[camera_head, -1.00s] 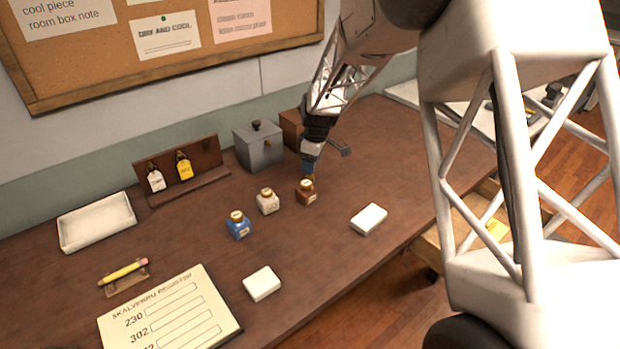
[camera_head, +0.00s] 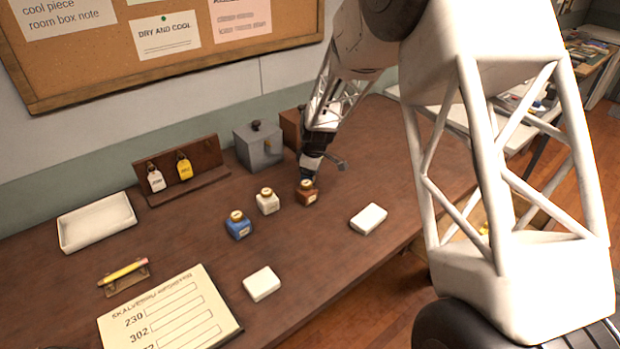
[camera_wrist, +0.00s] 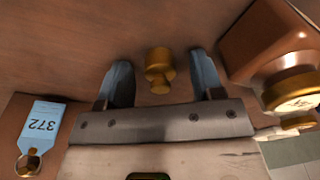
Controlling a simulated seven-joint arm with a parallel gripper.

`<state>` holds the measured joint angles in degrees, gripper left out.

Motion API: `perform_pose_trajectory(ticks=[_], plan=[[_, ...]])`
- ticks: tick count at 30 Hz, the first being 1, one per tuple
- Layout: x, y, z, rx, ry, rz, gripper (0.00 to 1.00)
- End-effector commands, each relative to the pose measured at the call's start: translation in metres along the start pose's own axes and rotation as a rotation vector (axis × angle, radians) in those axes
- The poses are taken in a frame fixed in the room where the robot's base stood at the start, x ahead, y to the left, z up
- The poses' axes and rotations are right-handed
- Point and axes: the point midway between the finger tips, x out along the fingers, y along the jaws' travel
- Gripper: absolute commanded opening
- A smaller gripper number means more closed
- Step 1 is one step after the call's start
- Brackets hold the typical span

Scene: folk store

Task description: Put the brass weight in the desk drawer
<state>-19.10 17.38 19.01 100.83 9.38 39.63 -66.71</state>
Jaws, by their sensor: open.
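The small brass weight (camera_wrist: 160,66) stands on the brown desk in the wrist view, between the two blue fingers of my gripper (camera_wrist: 158,62). The fingers are open, with gaps visible on both sides of the weight. In the head view my gripper (camera_head: 308,174) is low over the desk, just behind the brown bottle, and the weight is hidden there. A light wooden drawer (camera_head: 455,215) shows partly under the desk's right side; my arm hides much of it.
A brown bottle (camera_wrist: 262,42) with a brass cap is close beside my right finger. White (camera_head: 267,203) and blue (camera_head: 238,226) bottles stand to its left. A grey box (camera_head: 258,147) stands behind. A white block (camera_head: 368,218) lies right. A blue 372 tag (camera_wrist: 40,124) lies near my left finger.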

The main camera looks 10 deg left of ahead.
Motion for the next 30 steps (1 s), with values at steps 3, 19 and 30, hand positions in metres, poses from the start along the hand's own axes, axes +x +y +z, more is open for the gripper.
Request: perform_pose_trajectory(ticks=[3, 19, 30], plan=[[0.000, 0.000, 0.000, 0.000, 0.000, 0.000, 0.61], [0.000, 0.000, 0.000, 0.000, 0.000, 0.000, 0.01], [-0.011, 0.000, -0.002, 0.000, 0.001, 0.001, 0.00]])
